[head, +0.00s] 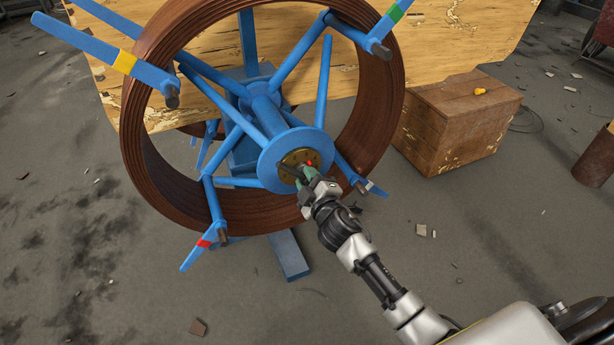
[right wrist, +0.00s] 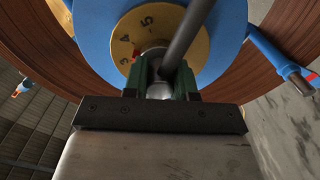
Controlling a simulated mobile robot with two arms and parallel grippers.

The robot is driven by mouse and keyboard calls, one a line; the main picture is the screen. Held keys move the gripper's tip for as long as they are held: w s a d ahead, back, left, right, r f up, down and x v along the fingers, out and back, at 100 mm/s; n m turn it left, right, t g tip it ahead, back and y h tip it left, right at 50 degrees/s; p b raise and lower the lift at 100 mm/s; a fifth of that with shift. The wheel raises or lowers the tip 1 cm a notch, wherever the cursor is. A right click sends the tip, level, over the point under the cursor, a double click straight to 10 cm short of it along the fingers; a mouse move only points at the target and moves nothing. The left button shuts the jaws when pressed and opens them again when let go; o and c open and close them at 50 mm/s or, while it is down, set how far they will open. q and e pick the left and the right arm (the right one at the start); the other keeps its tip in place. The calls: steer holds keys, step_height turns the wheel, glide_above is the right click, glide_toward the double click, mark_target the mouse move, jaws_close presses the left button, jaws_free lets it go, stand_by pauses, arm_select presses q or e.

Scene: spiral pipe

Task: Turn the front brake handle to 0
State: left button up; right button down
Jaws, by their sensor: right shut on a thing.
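The front brake handle shows in the right wrist view as a dark grey rod (right wrist: 188,36) running from the top edge down to a silver hub. It sits before a brass dial (right wrist: 140,40) marked with numbers; 3, 4 and 5 can be read. My right gripper (right wrist: 162,72) has its green fingers closed around the handle's hub end. In the head view my right gripper (head: 306,174) reaches the brass dial (head: 298,158) at the centre of the blue hub disc (head: 270,165). A small red mark shows by the dial. The 0 cannot be seen. My left gripper is not in view.
Blue spokes with coloured bands (head: 195,250) stick out around the hub, inside a large brown pipe coil (head: 150,170). A wooden crate (head: 455,120) stands at right. A worn wooden board (head: 440,40) is behind. The floor at lower left is mostly clear.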

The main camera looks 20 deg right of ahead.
steer(key=n, duration=0.4)
steer(key=shift+n+p, duration=0.35)
steer(key=shift+n, duration=0.05)
steer(key=n, duration=0.5)
steer(key=shift+p, duration=0.4)
steer(key=shift+n, duration=1.1)
steer(key=n+p, duration=0.1)
steer(key=n, duration=0.2)
steer(key=shift+n, duration=0.3)
arm_select(q)
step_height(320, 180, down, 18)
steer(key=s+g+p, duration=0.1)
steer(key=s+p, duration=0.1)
steer(key=p, duration=0.1)
arm_select(e)
steer(key=n, duration=0.8)
steer(key=shift+r, duration=0.1)
steer(key=n+p, duration=0.3)
steer(key=n, duration=0.3)
steer(key=shift+s, duration=0.1)
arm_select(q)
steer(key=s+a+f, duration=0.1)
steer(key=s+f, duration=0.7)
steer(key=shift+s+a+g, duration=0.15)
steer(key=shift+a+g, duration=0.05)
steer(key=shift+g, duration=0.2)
arm_select(e)
steer(key=shift+n, duration=0.8)
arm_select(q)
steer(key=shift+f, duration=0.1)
